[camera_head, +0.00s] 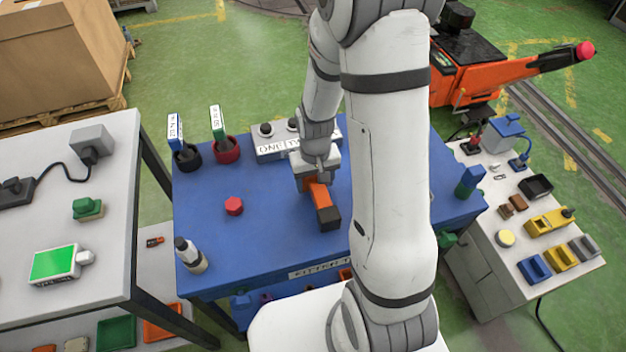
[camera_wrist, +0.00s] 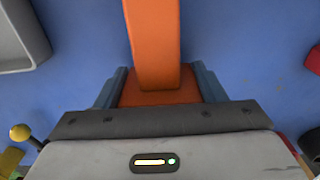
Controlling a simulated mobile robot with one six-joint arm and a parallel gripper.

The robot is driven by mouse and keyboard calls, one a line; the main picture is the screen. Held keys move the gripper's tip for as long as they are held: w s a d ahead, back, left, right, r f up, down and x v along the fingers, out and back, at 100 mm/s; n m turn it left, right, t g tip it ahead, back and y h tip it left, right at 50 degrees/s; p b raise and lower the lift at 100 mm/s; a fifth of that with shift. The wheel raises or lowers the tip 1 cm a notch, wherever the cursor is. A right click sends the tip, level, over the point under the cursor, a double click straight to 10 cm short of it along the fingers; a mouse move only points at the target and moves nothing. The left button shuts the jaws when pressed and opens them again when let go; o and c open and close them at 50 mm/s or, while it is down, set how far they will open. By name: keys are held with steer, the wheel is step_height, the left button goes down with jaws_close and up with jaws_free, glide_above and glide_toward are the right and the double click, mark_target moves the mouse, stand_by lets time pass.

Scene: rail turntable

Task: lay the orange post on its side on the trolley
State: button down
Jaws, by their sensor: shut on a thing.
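The orange post (camera_head: 321,196) has a dark block at its near end and sits over the blue top of the trolley (camera_head: 270,235). My gripper (camera_head: 316,182) is shut on the post near its far end. The post points toward the front of the trolley and looks roughly lengthwise to the top; I cannot tell whether it touches it. In the wrist view, the post (camera_wrist: 153,45) runs up from between the two blue-grey fingers (camera_wrist: 158,88) and out of the top edge, so its dark end is out of that view.
A red hexagonal piece (camera_head: 234,205) stands left of the post. A grey box (camera_head: 268,148) is behind my gripper. Blue surface between them is clear.

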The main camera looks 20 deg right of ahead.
steer(key=shift+f+b, duration=0.35)
steer(key=shift+f, duration=0.05)
steer(key=shift+c, duration=1.2)
jaws_free()
steer(key=shift+r, duration=0.1)
steer(key=shift+r, duration=3.85)
steer(key=shift+r, duration=0.15)
steer(key=s+r+t, duration=0.3)
steer(key=s+r, duration=0.9)
steer(key=r, duration=0.2)
steer(key=shift+a+r, duration=0.2)
steer(key=shift+s+r, duration=0.2)
steer(key=shift+s, duration=0.4)
steer(key=shift+c, duration=0.3)
